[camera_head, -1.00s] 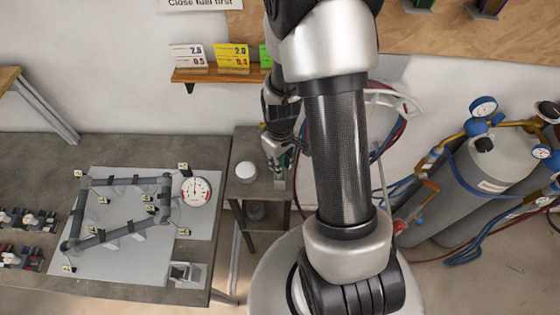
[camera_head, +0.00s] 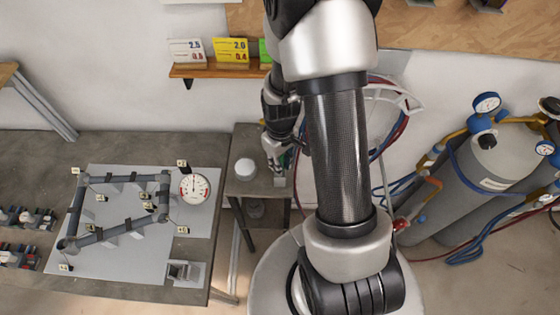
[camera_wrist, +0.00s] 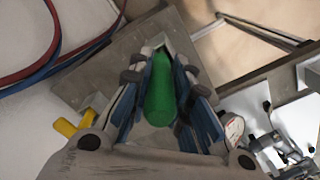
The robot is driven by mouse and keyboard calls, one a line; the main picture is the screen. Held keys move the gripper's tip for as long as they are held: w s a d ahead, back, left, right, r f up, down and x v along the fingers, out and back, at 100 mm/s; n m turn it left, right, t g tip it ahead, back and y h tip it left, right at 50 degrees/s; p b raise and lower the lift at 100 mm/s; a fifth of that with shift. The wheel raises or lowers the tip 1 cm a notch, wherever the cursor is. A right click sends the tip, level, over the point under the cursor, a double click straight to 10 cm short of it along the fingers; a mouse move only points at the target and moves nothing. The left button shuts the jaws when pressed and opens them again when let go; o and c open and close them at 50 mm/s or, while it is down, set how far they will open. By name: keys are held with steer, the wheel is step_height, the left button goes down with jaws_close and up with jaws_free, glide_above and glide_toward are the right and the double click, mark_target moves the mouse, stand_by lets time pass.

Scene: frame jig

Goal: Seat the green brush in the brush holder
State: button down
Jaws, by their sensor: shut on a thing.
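The green brush (camera_wrist: 160,92) shows in the wrist view as a green, rounded body between the two fingers of my gripper (camera_wrist: 163,75). The fingers are shut on it. In the head view my gripper (camera_head: 277,162) is over the small side stand, with a little green showing beside it; my arm covers part of this area. A pale grey block (camera_head: 279,183) sits on the stand just below the gripper. I cannot tell whether it is the brush holder, or whether the brush touches it. A grey bracket-like piece (camera_head: 184,271) lies at the workbench's front right corner.
A white round object (camera_head: 246,169) stands on the side stand (camera_head: 243,188), left of my gripper. The workbench (camera_head: 125,155) at left carries a clamped pipe frame (camera_head: 75,205) and a dial gauge (camera_head: 194,188). Gas cylinders (camera_head: 490,185) and hoses are at right.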

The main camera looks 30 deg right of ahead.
steer(key=shift+f+b, duration=0.4)
steer(key=shift+f, duration=0.15)
steer(key=c, duration=1.4)
jaws_free()
steer(key=shift+r, duration=0.1)
step_height(320, 180, up, 12)
steer(key=shift+f, duration=0.1)
steer(key=s+a+r+m+t+b, duration=0.2)
steer(key=s+a+r+t+b, duration=0.2)
steer(key=s+a+r, duration=0.6)
steer(key=s+r, duration=0.3)
steer(key=shift+s+a+t, duration=0.25)
steer(key=shift+a+t, duration=0.05)
steer(key=shift+a, duration=0.05)
